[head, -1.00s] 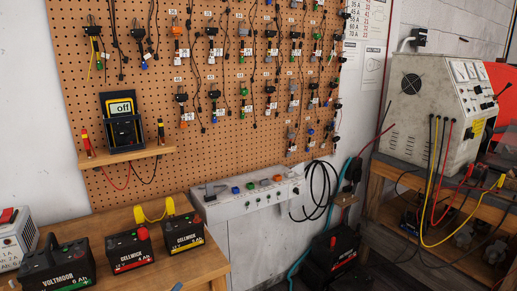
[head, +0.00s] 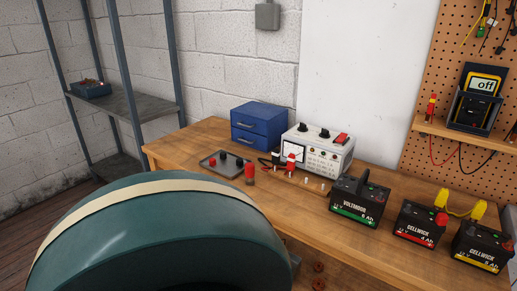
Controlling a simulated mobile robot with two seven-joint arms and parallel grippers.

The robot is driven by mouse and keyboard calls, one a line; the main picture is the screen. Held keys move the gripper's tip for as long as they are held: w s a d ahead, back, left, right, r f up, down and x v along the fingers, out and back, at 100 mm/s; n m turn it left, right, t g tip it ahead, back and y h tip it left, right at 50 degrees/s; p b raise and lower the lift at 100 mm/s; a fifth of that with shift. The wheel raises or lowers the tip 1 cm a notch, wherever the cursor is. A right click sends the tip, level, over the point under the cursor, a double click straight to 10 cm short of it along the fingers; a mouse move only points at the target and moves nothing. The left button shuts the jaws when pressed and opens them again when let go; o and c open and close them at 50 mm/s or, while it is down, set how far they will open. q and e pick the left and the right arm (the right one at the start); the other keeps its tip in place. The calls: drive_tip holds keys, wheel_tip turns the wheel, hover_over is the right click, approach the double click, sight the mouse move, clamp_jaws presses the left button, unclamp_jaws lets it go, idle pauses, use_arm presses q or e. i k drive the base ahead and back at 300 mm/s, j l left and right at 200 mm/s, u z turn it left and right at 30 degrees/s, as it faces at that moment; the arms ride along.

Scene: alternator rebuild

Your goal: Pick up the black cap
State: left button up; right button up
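Small dark, cap-like pieces (head: 238,162) lie in a shallow grey tray (head: 208,166) on the wooden bench, with red ones among them. They are too small to tell which, if any, is the black cap. A small black piece (head: 275,158) also stands by the front left of the white meter box, next to a red one (head: 291,161). A red-topped cylinder (head: 250,174) stands just right of the tray. Neither of my grippers is in view.
A blue drawer box (head: 257,127) and white meter box (head: 318,151) stand behind the tray. Several batteries (head: 358,202) line the bench (head: 310,207) at right. A large rounded green form (head: 150,240) blocks the foreground. A metal shelf (head: 130,104) stands at left.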

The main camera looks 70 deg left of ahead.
sight(240, 162)
drive_tip(key=u, duration=2.3)
drive_tip(key=z, duration=0.7)
drive_tip(key=j+z, duration=0.95)
drive_tip(key=i+j, duration=0.05)
